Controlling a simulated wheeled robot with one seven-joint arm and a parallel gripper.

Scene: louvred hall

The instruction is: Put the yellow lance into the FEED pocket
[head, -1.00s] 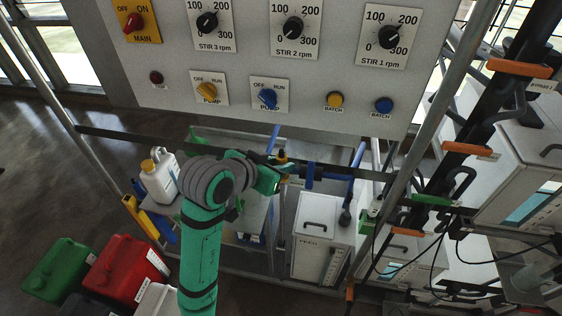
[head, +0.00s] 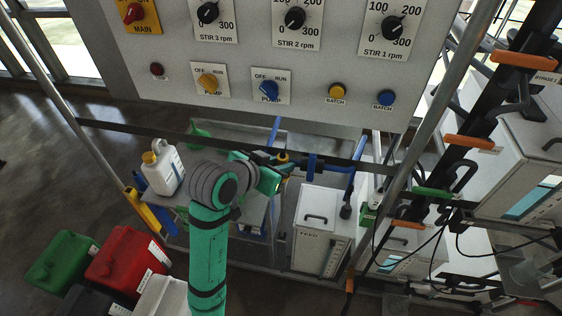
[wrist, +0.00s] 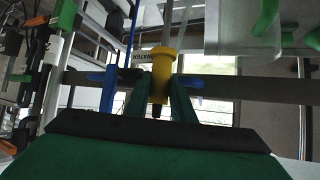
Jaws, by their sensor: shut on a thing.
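My gripper (head: 281,160) is shut on the yellow lance (wrist: 161,72). In the wrist view its yellow collar sits between the two green fingers, with a dark tip below and a thin grey tube above. In the head view only the small yellow top (head: 283,155) shows clearly; the lance's lower part is hard to make out. A white box lettered FEED (head: 316,250) stands on the frame below and right of my gripper. I cannot make out the pocket itself.
The control panel (head: 265,55) hangs above my arm. A dark rail (head: 345,166) crosses just beside my gripper, with blue pipes (head: 335,169) near it. A white jug (head: 163,170) stands left; red (head: 125,268) and green (head: 62,262) cans sit lower left.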

